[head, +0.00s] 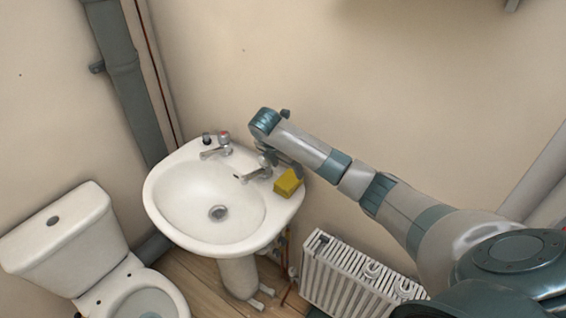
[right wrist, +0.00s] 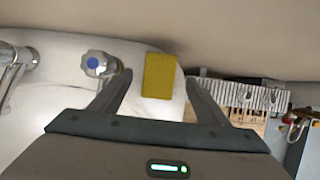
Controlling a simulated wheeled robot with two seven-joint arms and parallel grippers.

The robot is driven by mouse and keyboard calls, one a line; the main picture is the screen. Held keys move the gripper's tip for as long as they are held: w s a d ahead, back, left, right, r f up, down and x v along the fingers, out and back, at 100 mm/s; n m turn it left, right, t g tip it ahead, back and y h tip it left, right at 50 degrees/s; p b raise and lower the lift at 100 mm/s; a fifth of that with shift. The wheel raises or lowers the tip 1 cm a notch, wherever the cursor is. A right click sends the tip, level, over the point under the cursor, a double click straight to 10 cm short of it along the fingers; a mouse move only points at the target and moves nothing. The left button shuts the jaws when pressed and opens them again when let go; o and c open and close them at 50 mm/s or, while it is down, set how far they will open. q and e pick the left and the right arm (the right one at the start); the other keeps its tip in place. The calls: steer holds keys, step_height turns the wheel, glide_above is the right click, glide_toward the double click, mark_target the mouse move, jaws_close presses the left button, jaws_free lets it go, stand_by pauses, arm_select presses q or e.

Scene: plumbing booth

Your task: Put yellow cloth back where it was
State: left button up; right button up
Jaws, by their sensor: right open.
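The yellow cloth (head: 287,183) is a small folded block on the right rim of the white sink (head: 165,215), beside the right-hand tap (head: 256,172). In the right wrist view the cloth (right wrist: 159,76) lies ahead of my right gripper (right wrist: 158,82), between the lines of its two spread fingers and nearer the right one. My right gripper (head: 285,163) reaches over the sink's back right corner, right by the cloth. It is open and appears empty. The head view shows its fingers only in part. My left gripper is not in view.
A blue-capped tap (right wrist: 97,64) stands close to the left finger. A white radiator (head: 350,275) stands below right of the sink. A toilet (head: 65,240) is at the left. The wall (head: 350,90) is close behind the sink. The basin looks empty.

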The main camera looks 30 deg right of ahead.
mark_target(283, 185)
steer(key=v, duration=0.4)
steer(key=shift+a+r+b, duration=0.1)
steer(key=shift+r+b, duration=0.15)
steer(key=shift+b, duration=0.05)
stand_by(2.4)
